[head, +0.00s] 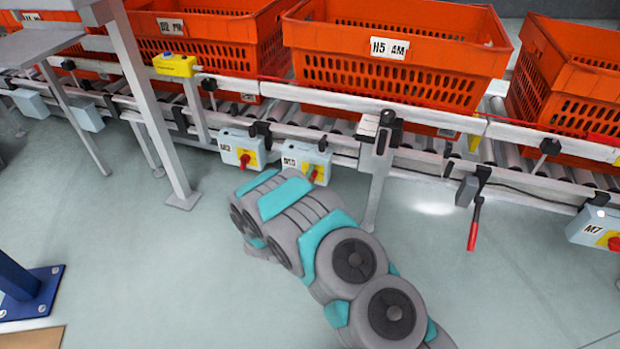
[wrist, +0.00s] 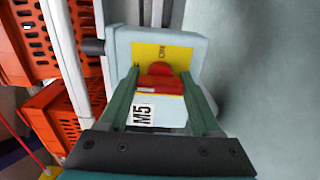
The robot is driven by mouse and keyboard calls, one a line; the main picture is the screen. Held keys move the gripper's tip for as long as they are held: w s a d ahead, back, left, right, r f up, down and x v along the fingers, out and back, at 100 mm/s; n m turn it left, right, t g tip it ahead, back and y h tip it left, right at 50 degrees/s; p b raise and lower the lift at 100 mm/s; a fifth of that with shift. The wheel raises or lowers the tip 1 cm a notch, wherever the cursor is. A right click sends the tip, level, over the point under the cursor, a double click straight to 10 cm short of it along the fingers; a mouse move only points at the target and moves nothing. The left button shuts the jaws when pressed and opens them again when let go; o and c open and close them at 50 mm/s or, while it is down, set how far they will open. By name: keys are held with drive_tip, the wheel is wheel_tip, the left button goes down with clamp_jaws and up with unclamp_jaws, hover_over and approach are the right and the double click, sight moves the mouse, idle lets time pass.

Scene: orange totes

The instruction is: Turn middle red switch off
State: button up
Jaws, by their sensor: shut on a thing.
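The red switch (wrist: 160,84) sits on a yellow plate on a light grey box labelled M5 (wrist: 185,48). In the wrist view my gripper (wrist: 160,74) has one finger on each side of the red switch and is shut on it. A small dark marking shows on the yellow plate beyond the switch; I cannot read it surely. In the head view the M5 box (head: 298,157) hangs under the conveyor, with its red switch (head: 317,174) at the lower right. My arm reaches toward it from below and hides my fingers there.
Another switch box (head: 228,147) hangs just left of M5, and box M7 (head: 590,228) is far right. A conveyor rail (head: 400,168) carries orange totes (head: 330,68) above. A red-handled lever (head: 474,222) hangs right of a grey support leg (head: 378,178). The floor in front is open.

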idle(0.5)
drive_tip(key=o, duration=1.4)
drive_tip(key=shift+s+a, duration=0.1)
drive_tip(key=shift+s, duration=0.05)
drive_tip(key=v, duration=0.7)
drive_tip(key=shift+s, duration=0.25)
